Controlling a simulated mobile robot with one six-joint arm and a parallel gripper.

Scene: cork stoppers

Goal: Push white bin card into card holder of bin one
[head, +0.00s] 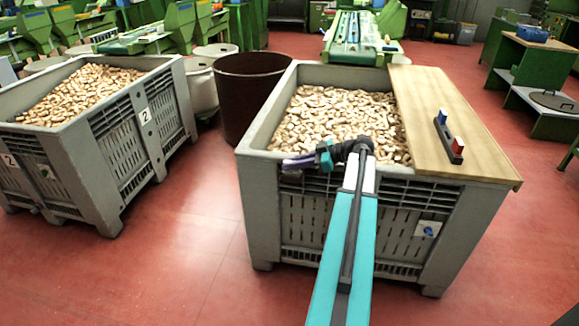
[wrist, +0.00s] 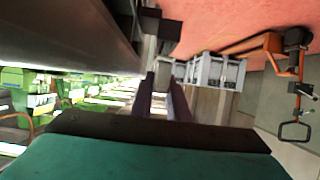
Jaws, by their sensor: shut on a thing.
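My gripper (head: 300,163) is over the front rim of the middle cork bin (head: 262,205), with its purple fingers pointing left. The fingers also show in the wrist view (wrist: 166,100). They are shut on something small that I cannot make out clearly. A white plate with a blue part (head: 428,229) is on the right of this bin's front wall, well apart from my gripper. I cannot tell whether the plate is the card, its holder or both. No number is readable on this bin.
A wooden board (head: 440,95) covers the bin's right side and bears a dark rack (head: 447,137) with blue and red-and-white pieces. A left cork bin (head: 95,190) has cards marked 2. A brown barrel (head: 250,95) stands behind. Red floor lies free between the bins.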

